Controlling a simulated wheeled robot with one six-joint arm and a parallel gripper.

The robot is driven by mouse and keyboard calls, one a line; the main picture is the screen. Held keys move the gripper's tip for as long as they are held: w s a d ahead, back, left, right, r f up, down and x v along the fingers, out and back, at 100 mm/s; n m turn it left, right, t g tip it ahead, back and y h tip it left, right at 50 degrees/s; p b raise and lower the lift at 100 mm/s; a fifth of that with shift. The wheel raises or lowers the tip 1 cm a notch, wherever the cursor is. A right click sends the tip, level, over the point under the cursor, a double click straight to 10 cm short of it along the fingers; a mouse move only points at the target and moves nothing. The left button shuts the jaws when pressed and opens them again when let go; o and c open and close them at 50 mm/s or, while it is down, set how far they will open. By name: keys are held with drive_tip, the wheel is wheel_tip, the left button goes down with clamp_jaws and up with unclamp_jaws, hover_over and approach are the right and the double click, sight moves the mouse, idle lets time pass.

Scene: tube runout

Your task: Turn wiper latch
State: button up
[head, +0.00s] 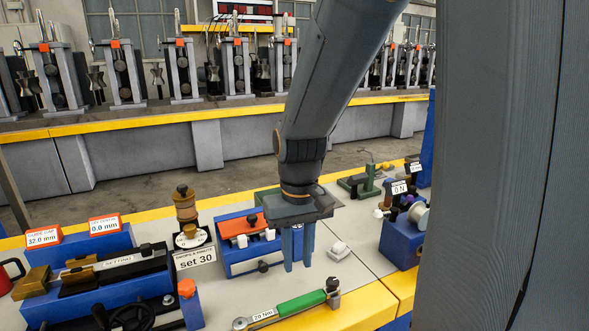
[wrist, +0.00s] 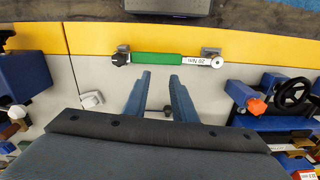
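My gripper (head: 298,262) points down over the bench with its two blue fingers apart and nothing between the tips. In the wrist view the open fingers (wrist: 160,78) point toward a green-handled wrench. A blue unit (head: 240,258) with an orange top plate (head: 242,226), white blocks and a dark knob (head: 263,267) on its front stands just left of the fingers in the head view. A small dark knob (wrist: 167,109) shows between the fingers in the wrist view. I cannot tell for certain which part is the wiper latch; my gripper hides part of the unit.
A torque wrench with a green handle (head: 301,303) lies in front, near the yellow bench edge. A small white block (head: 339,249) sits right of my gripper. A brown stacked post (head: 186,208) and a "set 30" sign (head: 195,258) stand left. A blue stand (head: 401,246) is right.

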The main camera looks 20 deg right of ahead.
drive_tip(key=w+d+r+p, duration=0.2)
drive_tip(key=w+d+p, duration=0.1)
drive_tip(key=w+p, duration=0.3)
drive_tip(key=w+d+r+p, duration=0.2)
drive_tip(key=w+d+p, duration=0.1)
drive_tip(key=w+p, duration=0.3)
drive_tip(key=w+d+r+p, duration=0.2)
drive_tip(key=w+p, duration=0.4)
drive_tip(key=shift+w+d+r, duration=0.15)
drive_tip(key=shift+w+d, duration=0.05)
drive_tip(key=shift+d, duration=0.2)
wheel_tip(320, 180, down, 8)
drive_tip(key=b, duration=0.4)
drive_tip(key=shift+r, duration=0.3)
clamp_jaws()
